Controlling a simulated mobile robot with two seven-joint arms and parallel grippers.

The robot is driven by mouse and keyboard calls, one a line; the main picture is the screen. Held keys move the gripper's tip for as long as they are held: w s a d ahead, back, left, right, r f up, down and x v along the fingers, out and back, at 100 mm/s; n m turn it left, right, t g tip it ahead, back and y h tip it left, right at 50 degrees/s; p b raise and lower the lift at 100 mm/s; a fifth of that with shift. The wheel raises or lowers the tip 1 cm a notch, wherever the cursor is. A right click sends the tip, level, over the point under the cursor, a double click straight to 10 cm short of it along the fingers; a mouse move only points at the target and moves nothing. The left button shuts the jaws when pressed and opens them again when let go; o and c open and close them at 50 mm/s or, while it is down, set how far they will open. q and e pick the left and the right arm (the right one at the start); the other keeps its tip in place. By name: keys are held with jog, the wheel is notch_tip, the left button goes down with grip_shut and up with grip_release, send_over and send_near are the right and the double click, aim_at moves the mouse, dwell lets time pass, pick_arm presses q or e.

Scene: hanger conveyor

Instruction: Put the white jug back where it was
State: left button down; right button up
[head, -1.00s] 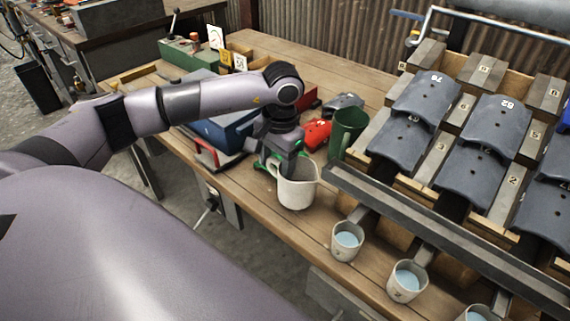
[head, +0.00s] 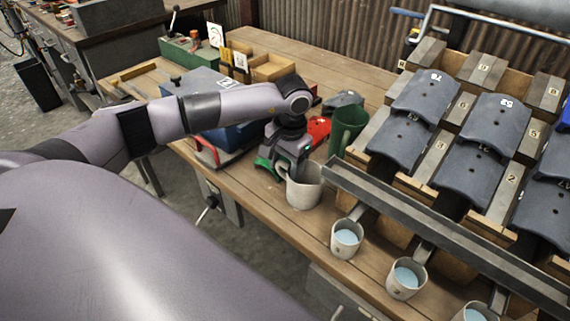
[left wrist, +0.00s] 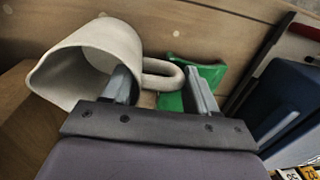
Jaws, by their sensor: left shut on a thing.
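The white jug (head: 306,190) is at the front edge of the wooden workbench, near the middle of the head view. My left gripper (head: 284,170) is at its left side, shut on its handle. In the left wrist view the jug (left wrist: 92,58) lies at upper left, its mouth facing lower left. Its loop handle (left wrist: 166,66) passes between the fingers of my left gripper (left wrist: 160,82). I cannot tell whether the jug's base touches the bench. My right gripper is not in view.
Small cups with blue liquid (head: 346,239) (head: 406,279) line the front, below a metal trough (head: 430,235). A red object (head: 318,130) and a blue box (head: 228,137) are behind the gripper. A green piece (left wrist: 215,75) lies beside the handle.

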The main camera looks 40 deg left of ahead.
aim_at(289, 165)
pick_arm(q)
jog(key=shift+c, duration=1.5)
grip_release()
jog(key=shift+r, duration=0.3)
notch_tip(289, 165, up, 12)
jog(key=d, duration=0.1)
jog(key=shift+f, duration=0.2)
